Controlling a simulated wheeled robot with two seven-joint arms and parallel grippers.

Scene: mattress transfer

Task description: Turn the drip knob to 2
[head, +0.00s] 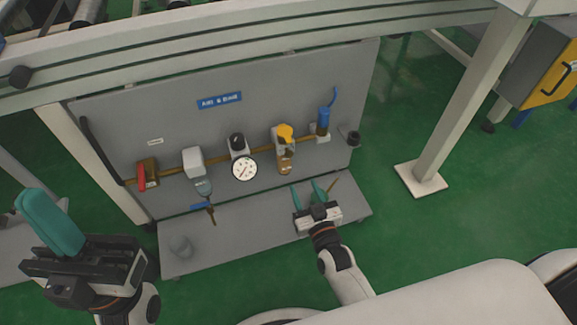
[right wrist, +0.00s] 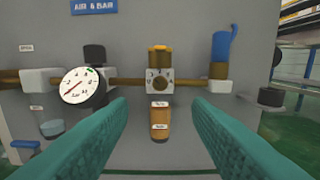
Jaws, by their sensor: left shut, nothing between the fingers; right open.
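The drip unit on the grey panel has a yellow knob (head: 286,132) on top and an amber bowl (head: 285,161) below. In the right wrist view the yellow knob (right wrist: 159,49) sits above a pale face with small marks round a dark centre (right wrist: 160,82); the marks are too small to read surely. My right gripper (head: 309,190) is open and empty, in front of and below this unit, its teal fingers either side of the amber bowl (right wrist: 159,122) in the wrist view, not touching it. My left gripper (head: 48,218) is shut and empty, far left of the panel.
Along the brass pipe are a red-handled valve (head: 142,177), a grey filter unit (head: 194,162), a white gauge (head: 244,169) with a black knob (head: 237,142), and a blue-handled valve (head: 325,119). The panel's lower shelf (head: 240,232) is mostly clear. A white post (head: 452,120) stands right.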

